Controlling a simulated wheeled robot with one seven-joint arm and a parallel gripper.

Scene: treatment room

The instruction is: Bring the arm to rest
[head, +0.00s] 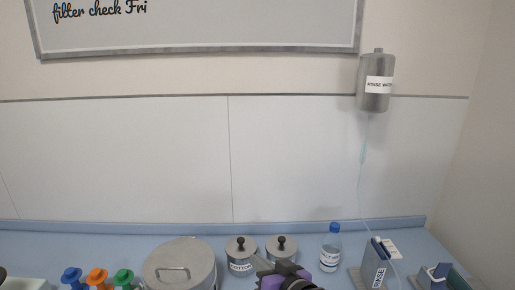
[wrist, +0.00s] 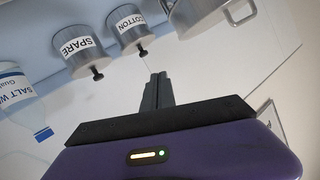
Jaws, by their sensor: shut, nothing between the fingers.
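My gripper (wrist: 158,80) shows in the wrist view with its two dark fingers together and nothing between them. In the head view my purple arm end and gripper (head: 262,264) are at the bottom edge, in front of the two small lidded jars. The gripper partly covers the front of the right jar. The rest of my arm is below the picture. The gap between fingers and counter cannot be judged exactly.
Close by stand the COTTON jar (head: 241,251), the SPARE jar (wrist: 80,50), a big lidded pot (head: 180,266) and a blue-capped bottle (head: 330,252). A RINSE holder (head: 376,265) stands right, under a wall canister (head: 375,98) with a thin hose. Coloured caps (head: 97,277) are left.

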